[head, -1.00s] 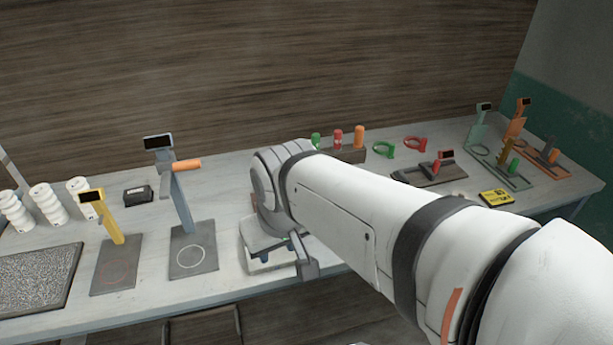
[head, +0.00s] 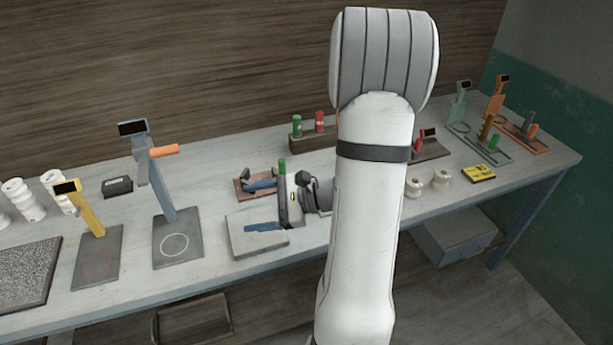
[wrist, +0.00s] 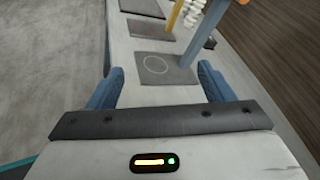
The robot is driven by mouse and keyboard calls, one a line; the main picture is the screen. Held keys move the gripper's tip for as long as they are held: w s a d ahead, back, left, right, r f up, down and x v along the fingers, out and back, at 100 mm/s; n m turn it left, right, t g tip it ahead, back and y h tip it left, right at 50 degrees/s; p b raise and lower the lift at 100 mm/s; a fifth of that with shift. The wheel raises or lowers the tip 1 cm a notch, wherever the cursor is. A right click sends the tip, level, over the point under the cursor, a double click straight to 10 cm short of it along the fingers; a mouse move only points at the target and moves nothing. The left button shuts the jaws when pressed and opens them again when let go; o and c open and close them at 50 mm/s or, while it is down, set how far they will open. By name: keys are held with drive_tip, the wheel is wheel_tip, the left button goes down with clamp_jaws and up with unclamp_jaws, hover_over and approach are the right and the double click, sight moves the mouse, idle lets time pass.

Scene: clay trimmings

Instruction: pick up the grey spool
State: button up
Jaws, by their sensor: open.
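I cannot make out a clearly grey spool in either view. Two pale, off-white spools, a left one (head: 413,187) and a right one (head: 440,179), stand on the bench just right of my arm in the head view. My gripper (head: 246,208) is left of my arm, low over the bench, with its blue fingers pointing left. It is open and empty; the wrist view shows the two fingers (wrist: 160,86) apart, with nothing between them. My arm hides part of the bench beside these spools.
A blue-grey stand (head: 178,250) with a ring mark and a yellow stand (head: 97,270) are at left, near white stacks (head: 24,200). A rack (head: 308,143) is behind, a yellow device (head: 479,173) at right.

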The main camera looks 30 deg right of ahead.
drive_tip(key=d+f+m+t+h, duration=0.3)
drive_tip(key=d+f+m+h, duration=0.1)
drive_tip(key=d, duration=0.4)
drive_tip(key=d+f+m+t+h, duration=0.3)
drive_tip(key=d+f+m+h, duration=0.1)
drive_tip(key=d+m, duration=0.3)
drive_tip(key=d+f+m+t+h, duration=0.3)
drive_tip(key=d+m+h, duration=0.3)
drive_tip(key=d, duration=0.4)
drive_tip(key=shift+s+d+f+t+b, duration=0.15)
drive_tip(key=shift+s+f+t+b, duration=0.2)
drive_tip(key=shift+f, duration=0.25)
drive_tip(key=shift+w+d+h, duration=0.15)
drive_tip(key=shift+w+h, duration=0.15)
drive_tip(key=shift+w, duration=0.05)
drive_tip(key=w+p, duration=0.1)
drive_tip(key=w, duration=0.1)
drive_tip(key=w+p, duration=0.1)
drive_tip(key=w, duration=0.1)
drive_tip(key=w+p, duration=0.1)
drive_tip(key=w, duration=0.2)
drive_tip(key=shift+d, duration=0.4)
drive_tip(key=shift+c, duration=0.3)
drive_tip(key=shift+r, duration=0.1)
drive_tip(key=c, duration=1)
